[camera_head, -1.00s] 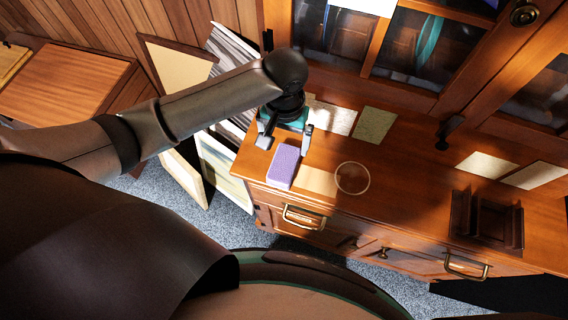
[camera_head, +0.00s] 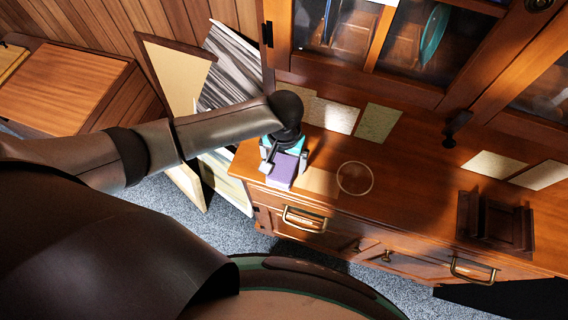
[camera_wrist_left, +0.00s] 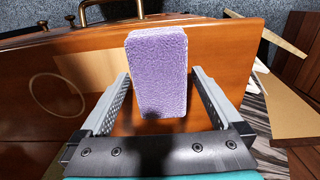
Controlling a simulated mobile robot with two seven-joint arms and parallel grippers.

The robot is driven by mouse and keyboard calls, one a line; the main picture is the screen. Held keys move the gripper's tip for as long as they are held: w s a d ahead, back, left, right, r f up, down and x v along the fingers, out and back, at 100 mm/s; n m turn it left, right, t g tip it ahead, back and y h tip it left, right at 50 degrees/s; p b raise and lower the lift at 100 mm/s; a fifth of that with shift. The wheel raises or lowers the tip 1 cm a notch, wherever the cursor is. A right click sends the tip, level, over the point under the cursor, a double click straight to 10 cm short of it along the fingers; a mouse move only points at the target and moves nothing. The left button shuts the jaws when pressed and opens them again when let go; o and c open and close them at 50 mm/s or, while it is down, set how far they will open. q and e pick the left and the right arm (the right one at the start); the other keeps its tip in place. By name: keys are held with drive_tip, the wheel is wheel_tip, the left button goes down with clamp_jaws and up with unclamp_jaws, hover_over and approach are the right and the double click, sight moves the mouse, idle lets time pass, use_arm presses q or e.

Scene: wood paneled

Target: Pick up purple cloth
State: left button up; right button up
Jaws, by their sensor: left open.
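The purple cloth (camera_head: 281,171) is a folded, block-like textured piece on the wooden cabinet top near its left front corner. In the left wrist view the cloth (camera_wrist_left: 157,70) stands out between the two fingers. My left gripper (camera_head: 285,164) is above the cloth, with its fingers on either side of it. In the left wrist view the left gripper (camera_wrist_left: 160,88) is open, with a visible gap between each finger and the cloth. The near end of the cloth lies close to the gripper's palm in that view. My right gripper is not in view.
The wooden cabinet top (camera_head: 410,190) holds a thin ring (camera_head: 355,178), flat paper sheets (camera_head: 378,122) and a dark wooden stand (camera_head: 494,222). Glass cabinet doors (camera_head: 420,45) rise behind. Framed panels (camera_head: 185,80) lean at the left. The middle of the top is fairly clear.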

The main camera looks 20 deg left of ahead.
sight(284, 161)
use_arm(q)
drive_tip(key=c, duration=1.2)
drive_tip(key=shift+r, duration=0.1)
wheel_tip(284, 161, up, 20)
drive_tip(key=p, duration=0.5)
